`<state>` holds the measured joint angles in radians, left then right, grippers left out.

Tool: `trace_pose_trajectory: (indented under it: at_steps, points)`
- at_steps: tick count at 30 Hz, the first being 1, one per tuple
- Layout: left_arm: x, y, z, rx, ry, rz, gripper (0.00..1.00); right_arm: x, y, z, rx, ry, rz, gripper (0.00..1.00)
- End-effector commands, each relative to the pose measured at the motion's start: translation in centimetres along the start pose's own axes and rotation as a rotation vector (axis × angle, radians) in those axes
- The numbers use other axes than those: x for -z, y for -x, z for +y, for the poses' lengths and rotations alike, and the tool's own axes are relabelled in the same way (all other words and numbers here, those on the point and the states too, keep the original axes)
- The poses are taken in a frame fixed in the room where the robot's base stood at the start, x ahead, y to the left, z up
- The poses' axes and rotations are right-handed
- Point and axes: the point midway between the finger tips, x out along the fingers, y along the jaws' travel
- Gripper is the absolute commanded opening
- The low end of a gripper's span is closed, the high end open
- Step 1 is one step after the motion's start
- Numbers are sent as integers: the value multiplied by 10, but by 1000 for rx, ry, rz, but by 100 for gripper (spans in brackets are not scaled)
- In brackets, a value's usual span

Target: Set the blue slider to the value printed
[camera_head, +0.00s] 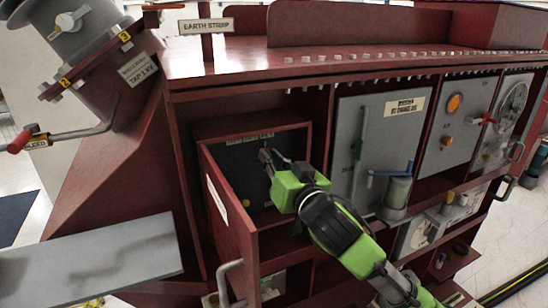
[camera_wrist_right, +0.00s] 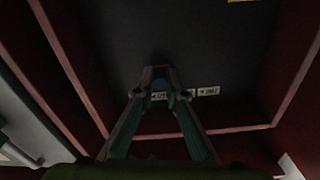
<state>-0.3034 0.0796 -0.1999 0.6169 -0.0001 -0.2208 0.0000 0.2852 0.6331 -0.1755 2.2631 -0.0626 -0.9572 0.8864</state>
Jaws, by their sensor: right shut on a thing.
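My right gripper (camera_head: 267,158) reaches into an open red box whose dark back panel (camera_head: 240,170) carries a small label strip (camera_head: 250,138) along its top. In the right wrist view the gripper (camera_wrist_right: 159,72) has its fingertips together at the dark panel (camera_wrist_right: 215,50). It is shut on a small part there, mostly hidden by the fingers. I take this part for the slider, but I cannot make out its blue. Small white labels with arrows (camera_wrist_right: 208,91) sit behind and beside the fingers. The printed value is not readable. My left gripper is not in view.
The box's red door (camera_head: 232,235) stands open at the left. A grey plate (camera_head: 90,262) juts out at lower left. Red walls closely surround the gripper.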

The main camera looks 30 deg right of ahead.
Motion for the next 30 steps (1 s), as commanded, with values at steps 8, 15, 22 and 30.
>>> trace_pose_trajectory:
  at_steps: [8, 15, 22, 30]
  points:
    - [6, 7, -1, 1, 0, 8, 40, -10, -1, -46, 4, -8, -5, 0]
    - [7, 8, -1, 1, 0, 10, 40, -15, 0, -72, 1, -3, -5, 0]
    - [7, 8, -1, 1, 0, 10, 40, -16, 0, -76, 3, -1, -4, 0]
    - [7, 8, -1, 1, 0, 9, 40, -16, 0, -76, 3, -1, -4, 29]
